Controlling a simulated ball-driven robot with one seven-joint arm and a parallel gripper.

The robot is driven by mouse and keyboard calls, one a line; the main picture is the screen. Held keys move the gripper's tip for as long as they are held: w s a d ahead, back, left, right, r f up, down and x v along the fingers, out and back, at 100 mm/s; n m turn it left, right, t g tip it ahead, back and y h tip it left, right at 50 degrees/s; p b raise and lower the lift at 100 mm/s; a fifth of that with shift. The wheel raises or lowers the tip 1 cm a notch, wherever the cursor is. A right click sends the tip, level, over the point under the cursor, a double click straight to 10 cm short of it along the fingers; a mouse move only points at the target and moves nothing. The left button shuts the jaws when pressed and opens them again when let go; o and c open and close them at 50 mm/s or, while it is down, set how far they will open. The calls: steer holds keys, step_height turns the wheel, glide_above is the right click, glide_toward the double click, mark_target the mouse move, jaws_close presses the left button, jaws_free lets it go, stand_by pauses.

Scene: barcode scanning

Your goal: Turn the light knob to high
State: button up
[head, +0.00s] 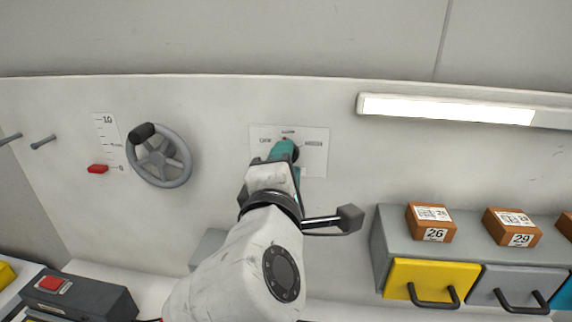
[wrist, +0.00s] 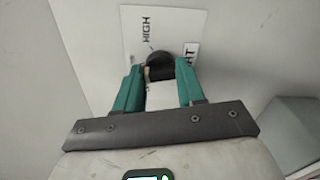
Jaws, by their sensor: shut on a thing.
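The black light knob (wrist: 158,65) sits on a white label plate (wrist: 133,22) on the wall. In the wrist view the word HIGH shows beside it, with a partly hidden word at the right. My gripper (wrist: 160,75) has its two teal fingers on either side of the knob and is shut on it. In the head view my gripper (head: 285,152) reaches the plate (head: 318,165) and hides most of the knob. The plate's lettering is too small to read there. The knob's exact pointing is hard to tell. The strip lamp (head: 447,109) is lit.
A grey handwheel (head: 160,156) and a scale with a red slider (head: 97,169) are on the wall to the left. A box with a red button (head: 52,284) stands lower left. Drawers (head: 432,281) with numbered brown boxes (head: 430,222) stand at the right.

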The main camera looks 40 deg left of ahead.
steer(key=shift+f+m+b, duration=0.15)
steer(key=shift+m+b, duration=0.55)
steer(key=shift+m, duration=1.75)
steer(key=shift+f+m+b, duration=0.15)
steer(key=shift+m+b, duration=0.6)
steer(key=shift+m, duration=1.65)
steer(key=shift+f+m+b, duration=0.15)
steer(key=shift+m+b, duration=0.55)
steer(key=shift+m, duration=1.75)
steer(key=o, duration=1)
steer(key=shift+r, duration=0.15)
steer(key=shift+o, duration=0.2)
steer(key=b+v, duration=0.1)
steer(key=v, duration=1)
steer(key=shift+b, duration=0.4)
